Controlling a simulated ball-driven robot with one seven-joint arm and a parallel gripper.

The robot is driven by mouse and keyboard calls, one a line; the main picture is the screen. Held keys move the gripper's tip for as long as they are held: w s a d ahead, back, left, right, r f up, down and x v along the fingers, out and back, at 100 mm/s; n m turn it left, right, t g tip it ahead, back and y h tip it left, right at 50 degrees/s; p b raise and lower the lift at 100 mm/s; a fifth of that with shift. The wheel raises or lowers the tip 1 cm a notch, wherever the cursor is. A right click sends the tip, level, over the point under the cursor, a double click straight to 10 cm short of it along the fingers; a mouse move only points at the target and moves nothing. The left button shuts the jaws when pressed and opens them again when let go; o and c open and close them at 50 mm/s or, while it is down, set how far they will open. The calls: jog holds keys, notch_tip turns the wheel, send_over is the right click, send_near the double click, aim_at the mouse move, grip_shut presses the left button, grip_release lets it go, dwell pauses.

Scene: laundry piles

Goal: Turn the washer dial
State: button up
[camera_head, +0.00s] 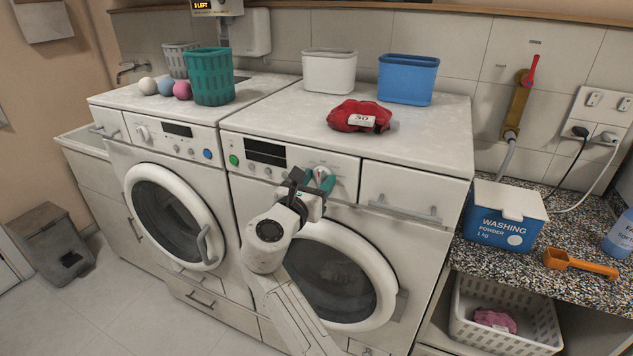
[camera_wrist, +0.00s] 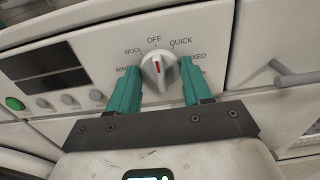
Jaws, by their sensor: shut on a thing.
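The washer (camera_head: 345,150) is the right-hand of two white front-loaders. Its white dial (camera_wrist: 157,66) has a red mark that points up toward OFF. WOOL is printed to the left of OFF and QUICK to the right; lower labels are partly hidden by my fingers. My gripper (camera_head: 318,182) is at the front panel in the head view. In the wrist view, the teal fingers of my gripper (camera_wrist: 160,78) stand on either side of the dial, shut on it. In the head view my fingers partly cover the dial.
A green button (camera_head: 234,160) and dark display (camera_head: 265,152) lie left of the dial. A drawer with a handle (camera_head: 405,212) is right of it. A red cloth bundle (camera_head: 360,117), white bin (camera_head: 329,72) and blue bin (camera_head: 407,80) sit on top. The washer door (camera_head: 385,275) is shut below.

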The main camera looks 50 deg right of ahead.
jog(key=shift+m, duration=0.3)
jog(key=m+b, duration=0.2)
jog(key=m, duration=0.3)
jog(key=shift+f, duration=0.1)
jog(key=m+b, duration=0.4)
jog(key=m, duration=0.2)
jog(key=shift+s+f+m, duration=0.1)
jog(key=shift+f+m, duration=0.05)
jog(key=shift+m, duration=0.15)
jog(key=m+b, duration=0.5)
jog(key=m, duration=0.1)
jog(key=shift+f, duration=0.15)
jog(key=m+b, duration=0.4)
jog(key=m, duration=0.1)
jog(key=shift+m, duration=0.4)
jog(key=shift+b, duration=0.3)
jog(key=o, duration=1)
jog(key=shift+r, duration=0.2)
jog(key=v, duration=1)
jog(key=shift+a, duration=0.35)
